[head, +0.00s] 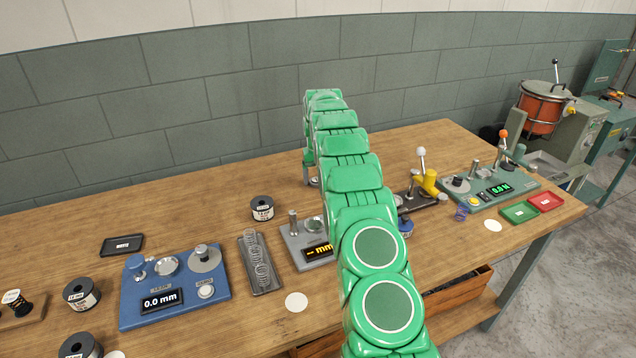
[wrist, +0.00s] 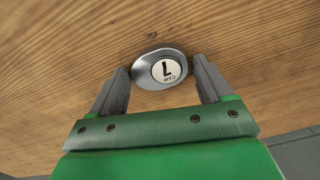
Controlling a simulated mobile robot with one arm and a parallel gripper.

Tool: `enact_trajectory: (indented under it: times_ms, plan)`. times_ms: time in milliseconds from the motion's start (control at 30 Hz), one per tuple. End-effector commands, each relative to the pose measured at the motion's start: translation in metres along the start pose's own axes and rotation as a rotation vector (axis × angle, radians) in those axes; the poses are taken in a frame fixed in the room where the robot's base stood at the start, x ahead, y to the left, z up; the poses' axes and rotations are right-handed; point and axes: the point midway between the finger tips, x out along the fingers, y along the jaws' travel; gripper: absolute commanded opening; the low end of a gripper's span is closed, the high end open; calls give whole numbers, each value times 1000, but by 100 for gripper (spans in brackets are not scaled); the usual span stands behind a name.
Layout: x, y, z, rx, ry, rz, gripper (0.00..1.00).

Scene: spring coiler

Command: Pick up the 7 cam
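The 7 cam (wrist: 160,68) is a round metal disc with a white face marked "7" and "CAM". In the wrist view it lies on the wooden table between the tips of my gripper (wrist: 161,65). The fingers are apart, one on each side of the disc, very close to its edges; I cannot tell whether they touch it. In the head view my gripper (head: 310,179) points down at the table near the back wall, and my green arm hides much of that area.
On the workbench (head: 190,225) stand a blue gauge (head: 180,310), a grey tray of springs (head: 246,262), a grey gauge (head: 297,240), wire spools (head: 262,208), a dark tray (head: 122,244) and a green tester (head: 490,186). The wood around the cam is clear in the wrist view.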

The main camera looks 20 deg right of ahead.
Motion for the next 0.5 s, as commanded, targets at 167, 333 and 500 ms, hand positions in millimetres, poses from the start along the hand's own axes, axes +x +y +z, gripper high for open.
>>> enact_trajectory:
  times_ms: [167, 333, 500]
  plan:
    - [0, 0, 0, 0, 0, 0, 51]
    - [0, 0, 0, 0, 1, 0, 28]
    - [0, 0, 0, 0, 1, 0, 28]
